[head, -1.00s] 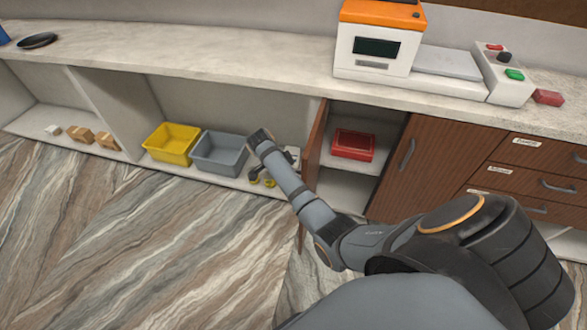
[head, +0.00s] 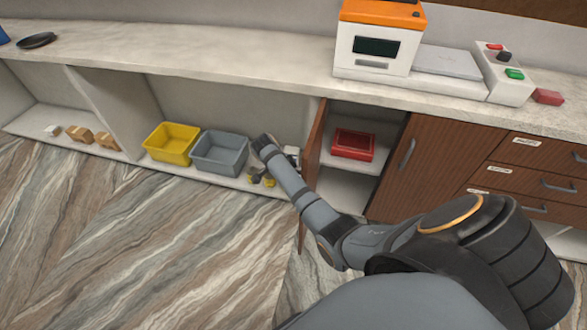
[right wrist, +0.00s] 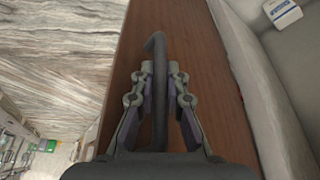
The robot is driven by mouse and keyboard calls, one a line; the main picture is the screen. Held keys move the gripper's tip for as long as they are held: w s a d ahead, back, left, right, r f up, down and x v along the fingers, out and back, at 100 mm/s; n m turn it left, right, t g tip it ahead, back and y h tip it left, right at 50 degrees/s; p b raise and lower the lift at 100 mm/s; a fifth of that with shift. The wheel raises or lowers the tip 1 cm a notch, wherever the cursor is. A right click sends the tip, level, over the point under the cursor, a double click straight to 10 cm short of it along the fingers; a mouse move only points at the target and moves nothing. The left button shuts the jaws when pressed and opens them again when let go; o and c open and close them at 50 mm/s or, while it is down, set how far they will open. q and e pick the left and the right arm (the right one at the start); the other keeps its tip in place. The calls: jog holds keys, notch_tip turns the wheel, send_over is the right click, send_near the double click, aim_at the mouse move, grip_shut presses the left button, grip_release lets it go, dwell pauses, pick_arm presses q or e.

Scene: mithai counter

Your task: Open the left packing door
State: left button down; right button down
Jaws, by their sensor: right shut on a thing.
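The left packing door (head: 313,150) is a brown wooden panel. In the head view it stands swung out and seen nearly edge-on, at the left side of an open compartment. In the right wrist view its brown face (right wrist: 195,50) fills the middle, with a dark bar handle (right wrist: 157,75) on it. My right gripper (right wrist: 158,80) has its fingers on both sides of the handle and is shut on it. In the head view my forearm hides most of this gripper. My left gripper is not in view.
A red tray (head: 353,144) sits inside the open compartment. A closed brown door (head: 425,165) and drawers are to its right. Yellow (head: 171,142) and grey (head: 219,152) bins stand on the low shelf to the left. Floor at left is clear.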

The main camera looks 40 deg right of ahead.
jog(key=shift+s+r+p, duration=0.15)
jog(key=shift+r+p, duration=0.05)
jog(key=shift+p, duration=0.2)
jog(key=s+d+p, duration=0.1)
jog(key=p, duration=0.1)
jog(key=s+d+n+p, duration=0.1)
jog(key=p, duration=0.1)
jog(key=s+d+n+p, duration=0.1)
jog(key=s+p, duration=0.1)
jog(key=shift+d+f+t, duration=0.1)
jog(key=shift+f+t, duration=0.1)
jog(key=shift+t, duration=0.2)
jog(key=c, duration=1.7)
grip_release()
jog(key=shift+o, duration=0.2)
